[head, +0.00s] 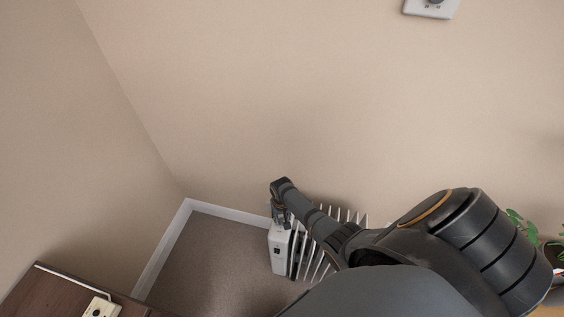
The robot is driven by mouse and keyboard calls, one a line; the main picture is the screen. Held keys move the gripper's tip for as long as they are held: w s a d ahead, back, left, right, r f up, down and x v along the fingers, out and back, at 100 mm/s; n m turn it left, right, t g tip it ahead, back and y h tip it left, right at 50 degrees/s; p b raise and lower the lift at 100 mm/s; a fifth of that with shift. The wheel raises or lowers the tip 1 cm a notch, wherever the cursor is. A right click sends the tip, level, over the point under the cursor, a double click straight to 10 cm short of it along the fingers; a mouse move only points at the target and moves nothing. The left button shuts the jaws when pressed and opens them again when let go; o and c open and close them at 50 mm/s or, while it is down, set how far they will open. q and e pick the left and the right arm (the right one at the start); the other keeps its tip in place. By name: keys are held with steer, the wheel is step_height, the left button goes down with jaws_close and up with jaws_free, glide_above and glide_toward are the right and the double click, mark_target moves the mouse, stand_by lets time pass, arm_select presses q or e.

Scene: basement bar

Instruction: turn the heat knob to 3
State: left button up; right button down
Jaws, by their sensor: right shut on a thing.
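A white heater (279,256) with upright fins stands on the floor near the corner, against the wall. A small dark panel shows on its front end. My right gripper (282,221) is at the top of that front end, pointing down, and is shut on the heat knob. The knob is hidden by the gripper, so its setting cannot be read. My left gripper is not in view.
A brown wooden top (60,296) with a cream plate (101,307) is at the lower left. A white wall plate with a dark dial (430,8) is at the top right. A green plant (522,229) is at the right edge. Carpet (215,262) is clear left of the heater.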

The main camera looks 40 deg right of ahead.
steer(key=m+p, duration=0.1)
steer(key=m, duration=0.2)
steer(key=shift+r+m, duration=0.1)
steer(key=shift+m, duration=0.3)
steer(key=m+p, duration=0.1)
steer(key=m, duration=0.2)
steer(key=shift+m, duration=0.3)
steer(key=m+p, duration=0.1)
steer(key=m, duration=0.2)
steer(key=shift+m, duration=1.8)
steer(key=c, duration=1)
jaws_free()
steer(key=shift+c, duration=0.2)
